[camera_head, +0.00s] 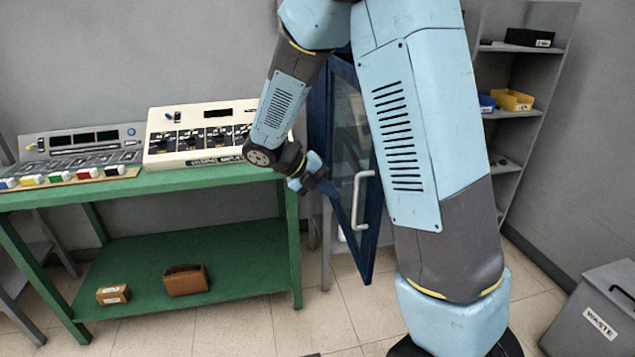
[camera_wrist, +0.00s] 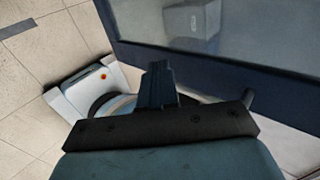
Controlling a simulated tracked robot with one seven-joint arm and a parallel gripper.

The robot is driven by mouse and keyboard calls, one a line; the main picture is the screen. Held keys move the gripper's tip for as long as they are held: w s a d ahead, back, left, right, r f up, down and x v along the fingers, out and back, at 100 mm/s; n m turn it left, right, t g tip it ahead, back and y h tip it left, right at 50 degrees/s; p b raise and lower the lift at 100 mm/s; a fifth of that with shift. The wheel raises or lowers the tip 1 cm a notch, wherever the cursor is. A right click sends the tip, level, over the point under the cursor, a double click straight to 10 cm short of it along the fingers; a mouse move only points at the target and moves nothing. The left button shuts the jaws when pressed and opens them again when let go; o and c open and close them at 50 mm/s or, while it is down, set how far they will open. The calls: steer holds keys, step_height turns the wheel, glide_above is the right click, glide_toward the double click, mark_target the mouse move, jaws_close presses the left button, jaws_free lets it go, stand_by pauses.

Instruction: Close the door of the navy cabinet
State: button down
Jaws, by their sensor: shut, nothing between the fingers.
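The navy cabinet (camera_head: 318,115) stands in the middle of the head view, mostly hidden behind my arm. Its door (camera_head: 367,258) has a navy frame, a glass pane and a pale bar handle (camera_head: 357,203); it appears to stand open, swung out toward me. My gripper (camera_head: 327,188) is at the left side of the door, left of the handle. In the wrist view, my gripper (camera_wrist: 157,75) has its fingers together and empty, beside the door's lower frame (camera_wrist: 215,66) and glass. I cannot tell whether the fingers touch the door.
A green workbench (camera_head: 180,181) with control panels stands at the left, close to my gripper. A brown case (camera_head: 185,280) lies on its lower shelf. Grey shelves (camera_head: 510,113) with bins stand at the right. A grey waste bin (camera_head: 595,315) is at lower right. Tiled floor lies below the door.

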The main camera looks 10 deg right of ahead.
mark_target(363, 201)
steer(key=shift+s+d+f, duration=0.1)
steer(key=shift+d+f, duration=0.2)
steer(key=shift+d, duration=0.7)
steer(key=shift+d+f, duration=0.25)
steer(key=shift+d, duration=0.7)
steer(key=shift+s+d+f, duration=0.1)
steer(key=shift+d+f, duration=0.2)
steer(key=shift+d, duration=0.7)
